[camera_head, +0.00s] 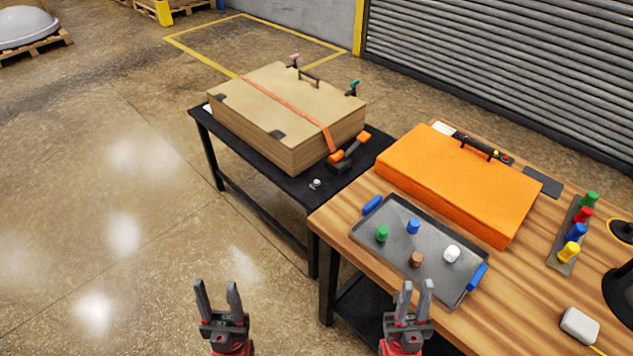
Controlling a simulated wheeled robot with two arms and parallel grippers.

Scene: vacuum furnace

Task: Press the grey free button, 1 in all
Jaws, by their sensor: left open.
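No thing is plainly marked as the grey free button. A small light-grey knob-like piece (315,184) lies on the black table (292,188), near its front right edge, in front of the cardboard-coloured box. It is too small to tell whether it is the button. My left gripper (217,290) is open and empty at the bottom of the head view, over the floor, left of the wooden table. My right gripper (416,290) is open and empty, in front of the grey tray's near edge. Both are well apart from the grey piece.
The box (270,105) with an orange strap stands on the black table, an orange-black tool (348,153) beside it. The wooden table (500,300) bears an orange case (450,180), a grey tray (395,230) with several pegs, a coloured peg rack (563,262) and a white block (580,325).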

